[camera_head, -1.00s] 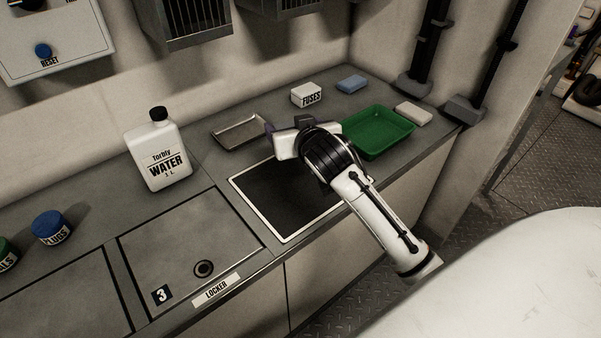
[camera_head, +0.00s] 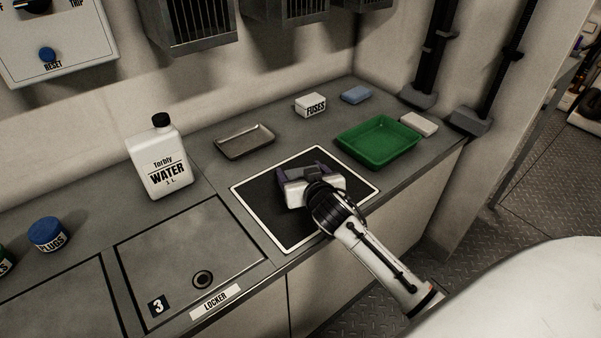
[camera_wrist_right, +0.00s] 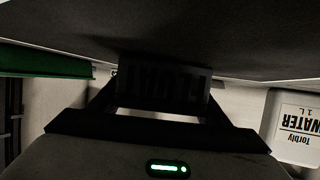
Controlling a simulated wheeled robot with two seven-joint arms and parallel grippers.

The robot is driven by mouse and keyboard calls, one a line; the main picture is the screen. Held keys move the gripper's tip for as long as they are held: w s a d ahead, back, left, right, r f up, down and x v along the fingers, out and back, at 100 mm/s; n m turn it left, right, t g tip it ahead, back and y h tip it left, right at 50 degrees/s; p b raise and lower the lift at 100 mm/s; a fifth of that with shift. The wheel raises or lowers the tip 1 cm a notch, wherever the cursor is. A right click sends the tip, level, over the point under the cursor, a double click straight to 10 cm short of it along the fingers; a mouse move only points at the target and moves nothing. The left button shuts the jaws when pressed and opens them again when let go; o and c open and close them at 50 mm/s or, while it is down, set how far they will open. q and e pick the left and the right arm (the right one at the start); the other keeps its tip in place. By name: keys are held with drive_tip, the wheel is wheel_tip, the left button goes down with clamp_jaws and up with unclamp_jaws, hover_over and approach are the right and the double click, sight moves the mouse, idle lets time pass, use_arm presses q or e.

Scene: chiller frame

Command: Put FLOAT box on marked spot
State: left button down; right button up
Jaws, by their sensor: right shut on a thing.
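The marked spot is a black square (camera_head: 259,208) with a thin white outline on the grey counter. My right gripper (camera_head: 306,172) is over the middle of this square, reaching in from the front right. It is shut on the dark FLOAT box (camera_wrist_right: 165,82), whose lettering shows upside down in the right wrist view. The box sits between the two fingers, close to the dark surface; I cannot tell whether it touches. In the head view the gripper mostly hides the box. My left gripper is in neither view.
A green tray (camera_head: 350,153) stands just right of the square, and a metal tray (camera_head: 245,142) behind it. A FUSES box (camera_head: 311,105), a blue block (camera_head: 356,94) and a white block (camera_head: 419,123) are farther back. A water jug (camera_head: 160,168) stands left, by the locker lid (camera_head: 190,245).

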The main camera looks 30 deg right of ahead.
drive_tip(key=o, duration=1.1)
drive_tip(key=shift+f, duration=0.15)
drive_tip(key=shift+s+r, duration=0.15)
drive_tip(key=shift+r, duration=0.15)
drive_tip(key=p+v, duration=0.2)
drive_tip(key=v, duration=0.8)
drive_tip(key=shift+s+a+r, duration=0.1)
drive_tip(key=shift+s+r, duration=0.05)
drive_tip(key=shift+s, duration=0.1)
drive_tip(key=shift+s+a+r, duration=0.1)
drive_tip(key=shift+s+r, duration=0.05)
drive_tip(key=shift+s, duration=0.35)
